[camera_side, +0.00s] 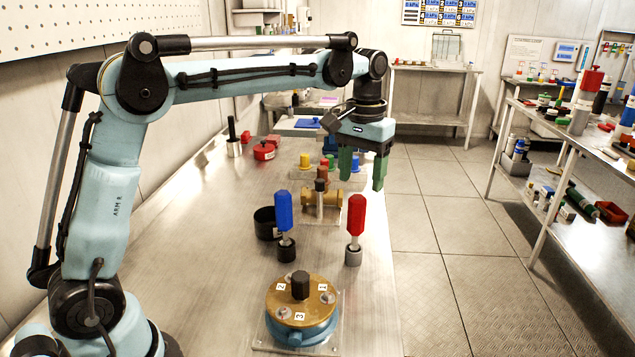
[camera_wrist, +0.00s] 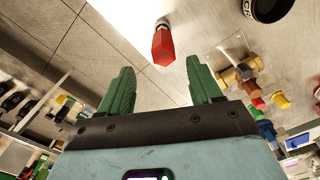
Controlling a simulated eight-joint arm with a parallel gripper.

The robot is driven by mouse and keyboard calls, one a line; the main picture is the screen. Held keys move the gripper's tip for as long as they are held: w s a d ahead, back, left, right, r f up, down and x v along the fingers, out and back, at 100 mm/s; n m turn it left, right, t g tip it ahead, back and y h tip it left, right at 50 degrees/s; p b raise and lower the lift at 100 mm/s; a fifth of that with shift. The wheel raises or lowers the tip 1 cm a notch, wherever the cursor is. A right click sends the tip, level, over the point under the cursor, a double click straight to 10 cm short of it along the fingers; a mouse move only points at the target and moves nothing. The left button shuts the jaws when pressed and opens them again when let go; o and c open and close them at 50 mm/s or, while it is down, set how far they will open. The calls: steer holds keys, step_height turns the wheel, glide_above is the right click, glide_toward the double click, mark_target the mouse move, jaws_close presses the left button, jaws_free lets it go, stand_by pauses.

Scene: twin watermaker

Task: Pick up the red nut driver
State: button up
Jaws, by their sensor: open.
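The red nut driver (camera_side: 356,217) stands upright in a grey holder (camera_side: 353,255) near the right edge of the bench. In the wrist view its red handle (camera_wrist: 163,46) shows ahead of the fingers, between their lines. My gripper (camera_side: 362,172) has green fingers pointing down, apart and empty, above and behind the red nut driver in the side view. The fingers also show in the wrist view (camera_wrist: 162,88). A blue nut driver (camera_side: 283,212) stands upright in a dark holder to the left of the red one.
A brass and blue round housing (camera_side: 301,309) with numbered bolts sits at the front of the bench (camera_side: 205,265). A black cup (camera_side: 266,223) and a brass valve fitting (camera_side: 320,198) stand nearby. Shelves (camera_side: 590,150) are across the floor at right.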

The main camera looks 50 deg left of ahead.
mark_target(358, 211)
step_height(358, 211, down, 4)
steer(key=shift+w+a+f, duration=0.1)
steer(key=shift+a+f, duration=0.05)
steer(key=shift+f, duration=1.2)
steer(key=shift+w+a+f, duration=0.1)
steer(key=shift+a+f, duration=0.05)
steer(key=shift+f, duration=1.2)
steer(key=c, duration=1)
steer(key=shift+r, duration=0.1)
